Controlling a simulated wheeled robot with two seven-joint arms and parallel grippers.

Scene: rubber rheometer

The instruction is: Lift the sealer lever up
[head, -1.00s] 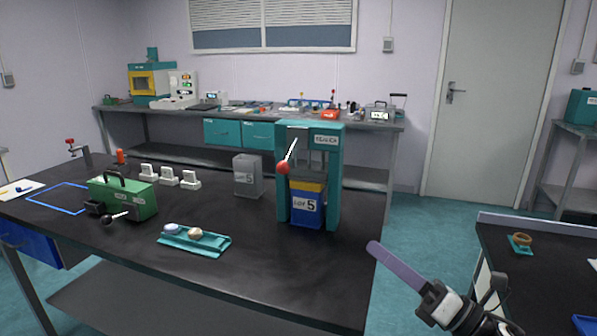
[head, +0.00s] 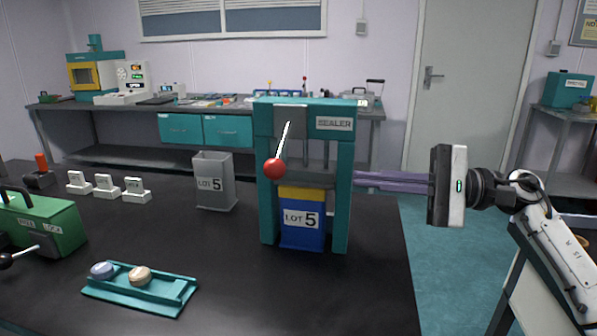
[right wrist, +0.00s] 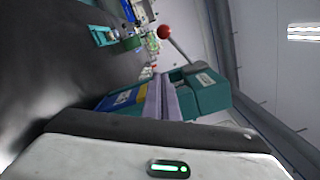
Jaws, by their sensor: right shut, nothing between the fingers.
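The teal sealer (head: 341,195) stands on the black table, with a "SEALER" label on its top beam. Its lever, a light rod ending in a red ball (head: 274,168), slants down at the front; the ball also shows in the right wrist view (right wrist: 164,31). A blue and yellow "LOT 5" bin (head: 302,238) stands inside the frame. My right gripper (head: 356,180) is shut and empty, its purple fingers level and pointing left at the sealer's right side. Whether the tips touch the post, I cannot tell. My left gripper is not in view.
A grey "LOT 5" bin (head: 214,187) stands left of the sealer. A teal tray (head: 139,292) with two round pieces lies at the front left, near a green box (head: 42,226). The table in front of the sealer is clear.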

